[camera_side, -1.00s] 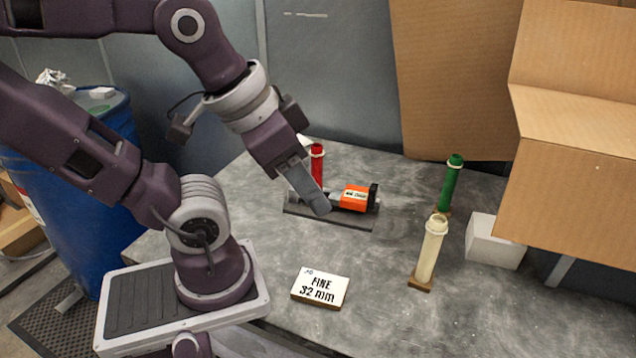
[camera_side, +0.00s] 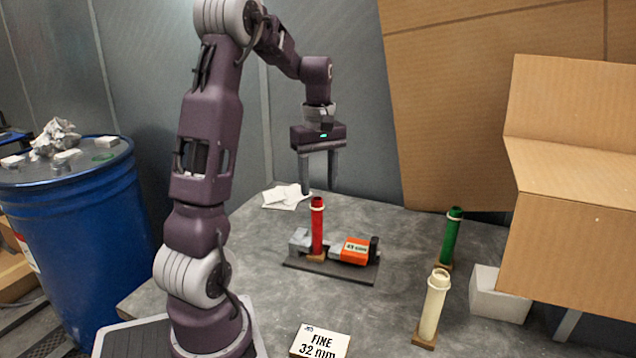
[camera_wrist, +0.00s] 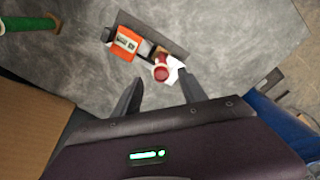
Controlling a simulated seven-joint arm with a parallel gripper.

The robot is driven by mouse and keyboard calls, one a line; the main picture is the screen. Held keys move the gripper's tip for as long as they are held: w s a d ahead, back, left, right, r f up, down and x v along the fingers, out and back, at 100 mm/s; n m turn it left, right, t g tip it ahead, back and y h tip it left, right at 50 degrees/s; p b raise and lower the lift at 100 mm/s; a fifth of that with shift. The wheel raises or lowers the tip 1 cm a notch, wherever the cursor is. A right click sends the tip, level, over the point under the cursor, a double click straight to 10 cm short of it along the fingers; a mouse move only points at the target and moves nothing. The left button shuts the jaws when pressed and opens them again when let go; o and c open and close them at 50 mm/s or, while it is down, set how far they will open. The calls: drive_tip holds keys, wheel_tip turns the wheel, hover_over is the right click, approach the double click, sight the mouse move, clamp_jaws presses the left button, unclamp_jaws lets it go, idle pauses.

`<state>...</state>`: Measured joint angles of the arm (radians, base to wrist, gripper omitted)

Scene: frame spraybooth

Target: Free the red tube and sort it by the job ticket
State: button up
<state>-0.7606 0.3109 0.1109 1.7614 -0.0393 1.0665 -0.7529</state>
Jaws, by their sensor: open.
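The red tube (camera_side: 317,228) stands upright with a pale ring near its top, at a grey and orange clamp device (camera_side: 357,250) on a dark base plate. In the wrist view the red tube (camera_wrist: 161,73) is seen from above, beside the orange block (camera_wrist: 126,43). My gripper (camera_side: 320,188) is open and empty above the red tube, fingers pointing down; its fingers also show in the wrist view (camera_wrist: 160,88). The job ticket (camera_side: 320,343) lies at the front of the table and reads "FINE 32 mm". The orange block has a label, too small to read surely.
A green tube (camera_side: 451,237) and a cream tube (camera_side: 432,308) stand on small wooden bases at the right. A white block (camera_side: 499,294) and a large cardboard box (camera_side: 570,170) are further right. Crumpled paper (camera_side: 286,196) lies behind the clamp. A blue drum (camera_side: 75,220) stands left.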

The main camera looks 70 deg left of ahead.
sight(321, 200)
wheel_tip(321, 200, down, 7)
drive_tip(key=shift+a+f, duration=0.1)
drive_tip(key=shift+a, duration=0.05)
drive_tip(key=shift+c, duration=0.4)
clamp_jaws()
drive_tip(key=shift+c, duration=1.8)
unclamp_jaws()
clamp_jaws()
drive_tip(key=shift+w+d, duration=0.3)
